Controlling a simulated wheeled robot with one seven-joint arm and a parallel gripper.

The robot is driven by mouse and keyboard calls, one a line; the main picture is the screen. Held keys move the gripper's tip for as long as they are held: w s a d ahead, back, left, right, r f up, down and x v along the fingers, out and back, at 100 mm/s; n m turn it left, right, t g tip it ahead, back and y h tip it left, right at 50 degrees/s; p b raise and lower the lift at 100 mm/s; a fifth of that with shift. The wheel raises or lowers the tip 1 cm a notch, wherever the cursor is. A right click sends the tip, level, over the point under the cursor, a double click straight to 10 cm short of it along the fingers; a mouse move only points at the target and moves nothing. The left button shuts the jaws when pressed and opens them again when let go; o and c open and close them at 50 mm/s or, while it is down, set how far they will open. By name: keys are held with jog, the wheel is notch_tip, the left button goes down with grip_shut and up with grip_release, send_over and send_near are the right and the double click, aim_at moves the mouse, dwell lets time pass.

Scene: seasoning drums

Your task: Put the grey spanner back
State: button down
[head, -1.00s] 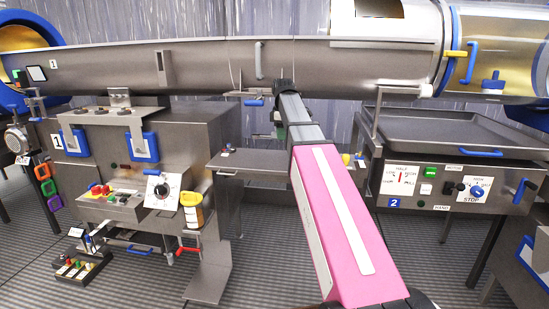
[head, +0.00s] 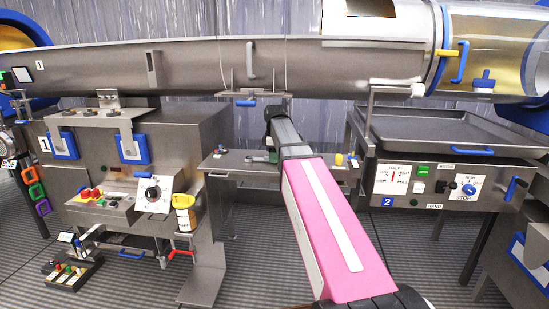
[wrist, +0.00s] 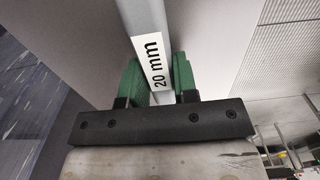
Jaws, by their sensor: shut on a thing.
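The grey spanner (wrist: 143,22) shows in the wrist view as a flat grey bar with a white "20 mm" label. My gripper (wrist: 158,78) has its green fingers shut on both sides of this bar, which runs up out of the picture. The spanner's ends are not visible there. In the head view, my arm reaches to the middle, and a small green part of my gripper (head: 273,157) shows over a narrow metal shelf (head: 236,165). The spanner cannot be made out clearly in the head view.
A long metal trough (head: 200,70) crosses above the shelf. A control cabinet (head: 195,135) with a yellow-topped shaker (head: 184,210) stands left. A tray (head: 425,130) over a control panel (head: 408,182) stands right. A yellow item (head: 339,159) sits at the shelf's right end.

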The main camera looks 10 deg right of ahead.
jog(key=shift+f, duration=0.15)
jog(key=c, duration=0.9)
grip_release()
notch_tip(320, 180, up, 12)
jog(key=shift+r, duration=0.15)
